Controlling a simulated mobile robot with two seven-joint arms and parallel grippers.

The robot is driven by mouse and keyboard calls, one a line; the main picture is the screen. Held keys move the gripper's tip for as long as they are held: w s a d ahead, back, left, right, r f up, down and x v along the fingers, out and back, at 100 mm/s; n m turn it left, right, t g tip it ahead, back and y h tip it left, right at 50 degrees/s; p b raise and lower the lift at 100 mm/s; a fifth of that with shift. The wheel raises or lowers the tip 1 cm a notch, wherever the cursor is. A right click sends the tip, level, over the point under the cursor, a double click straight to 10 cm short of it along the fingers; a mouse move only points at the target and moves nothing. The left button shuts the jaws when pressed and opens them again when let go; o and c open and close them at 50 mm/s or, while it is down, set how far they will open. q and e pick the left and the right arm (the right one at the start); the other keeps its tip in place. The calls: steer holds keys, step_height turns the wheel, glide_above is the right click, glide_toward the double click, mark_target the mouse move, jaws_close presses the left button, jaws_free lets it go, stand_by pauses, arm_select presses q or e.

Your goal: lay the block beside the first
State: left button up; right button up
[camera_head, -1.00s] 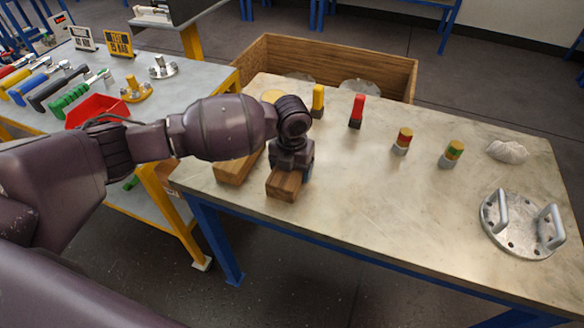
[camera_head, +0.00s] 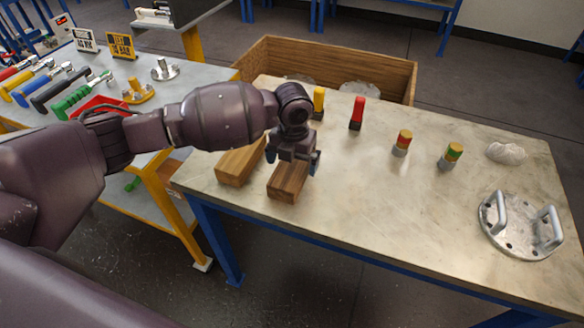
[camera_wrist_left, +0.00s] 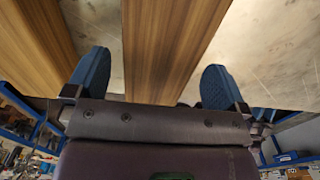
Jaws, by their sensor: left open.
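Two wooden blocks lie on the table near its left end. The first block (camera_head: 238,166) is the lighter, left one. The second block (camera_head: 287,182) is darker and lies to its right, roughly parallel, with a narrow gap between them. My left gripper (camera_head: 293,163) is open just above the second block, its blue fingers on either side of it. In the left wrist view the gripper (camera_wrist_left: 157,85) has its fingers apart, with the second block (camera_wrist_left: 165,45) between them and clear of both. The first block (camera_wrist_left: 50,40) shows at the left there. My right gripper is not in view.
Yellow (camera_head: 318,101) and red (camera_head: 357,112) handled tools and two banded cylinders stand on the table (camera_head: 375,200). A flanged plate with handles (camera_head: 520,228) lies at the right. A wooden crate (camera_head: 340,60) is behind. The table's front middle is clear.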

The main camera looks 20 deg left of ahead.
mark_target(292, 165)
arm_select(q)
step_height(292, 165, up, 9)
steer(key=shift+f+p, duration=0.15)
steer(key=shift+p, duration=0.35)
